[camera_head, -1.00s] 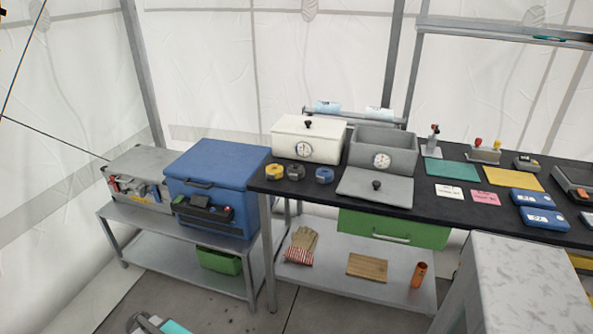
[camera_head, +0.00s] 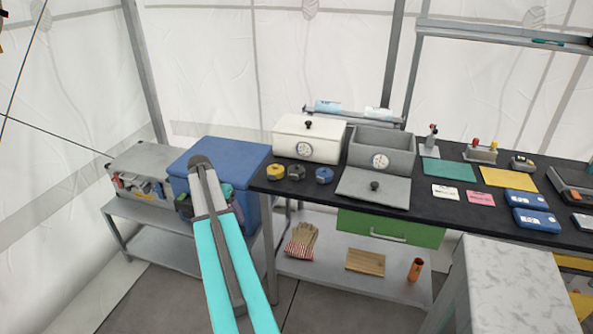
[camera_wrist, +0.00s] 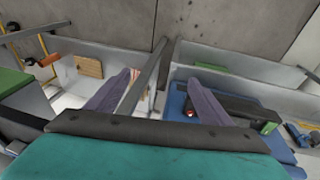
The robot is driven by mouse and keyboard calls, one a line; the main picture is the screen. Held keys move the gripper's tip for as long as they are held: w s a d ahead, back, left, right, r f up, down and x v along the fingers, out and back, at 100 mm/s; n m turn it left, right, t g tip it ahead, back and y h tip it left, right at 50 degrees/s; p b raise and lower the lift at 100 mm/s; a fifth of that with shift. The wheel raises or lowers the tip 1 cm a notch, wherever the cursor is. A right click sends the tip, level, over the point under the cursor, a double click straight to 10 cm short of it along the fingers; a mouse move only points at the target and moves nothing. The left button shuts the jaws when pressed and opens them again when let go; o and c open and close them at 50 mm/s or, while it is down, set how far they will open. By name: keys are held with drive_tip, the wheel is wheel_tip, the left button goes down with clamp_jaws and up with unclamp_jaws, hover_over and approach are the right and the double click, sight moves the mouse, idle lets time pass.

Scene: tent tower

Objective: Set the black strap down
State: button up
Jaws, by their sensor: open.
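The black strap appears to be the dark grey roll (camera_head: 296,172) on the black bench top, between a yellow roll (camera_head: 275,171) and a blue roll (camera_head: 324,175). It lies flat near the bench's left end, clear of my gripper. My gripper is open, its two grey fingers wide apart (camera_wrist: 160,80) in the wrist view, with nothing seen between them. In the head view my teal arm reaches up in front of the blue box, left of the rolls, and the fingers are hard to make out. I cannot make out the strap in the wrist view.
The blue box (camera_head: 245,165) stands on a low grey stand beside the bench (camera_head: 400,198). A black device (camera_wrist: 245,108) sits at the blue box.

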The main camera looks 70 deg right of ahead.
drive_tip(key=s+d+r+m+h+p, duration=0.1)
drive_tip(key=s+d+r+m, duration=0.2)
drive_tip(key=s+d+r, duration=0.4)
drive_tip(key=s+d+r+m+p, duration=0.1)
drive_tip(key=s+d+r+m, duration=0.2)
drive_tip(key=s+d+r, duration=0.5)
drive_tip(key=d+r, duration=0.3)
drive_tip(key=r, duration=0.5)
drive_tip(key=shift+s+d+r+m+g+h, duration=0.15)
drive_tip(key=shift+d+r+m+g+h, duration=0.15)
drive_tip(key=shift+d+h, duration=0.1)
drive_tip(key=shift+f+p, duration=0.15)
drive_tip(key=shift+p, duration=0.15)
drive_tip(key=p, duration=0.2)
hover_over(291, 171)
drive_tip(key=shift+f, duration=3.9)
